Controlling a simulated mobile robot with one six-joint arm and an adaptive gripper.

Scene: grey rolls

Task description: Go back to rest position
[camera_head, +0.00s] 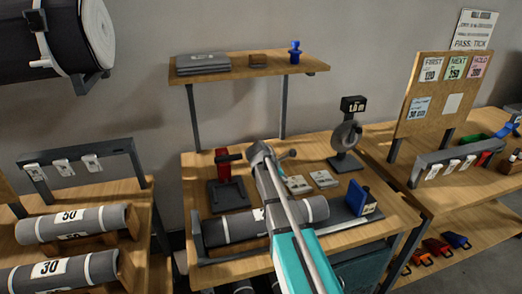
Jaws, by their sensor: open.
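My arm, teal and grey, reaches up from the bottom edge over the middle bench (365,226). Its far end is at the back half of that bench. The arm hides part of a grey roll (235,227) lying across the bench.
A black tray (228,196), a blue block (360,197) and a gauge stand (345,150) are on the bench. A shelf (290,68) hangs above it. Labelled rolls (70,222) lie at left. A board (445,90) stands at right.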

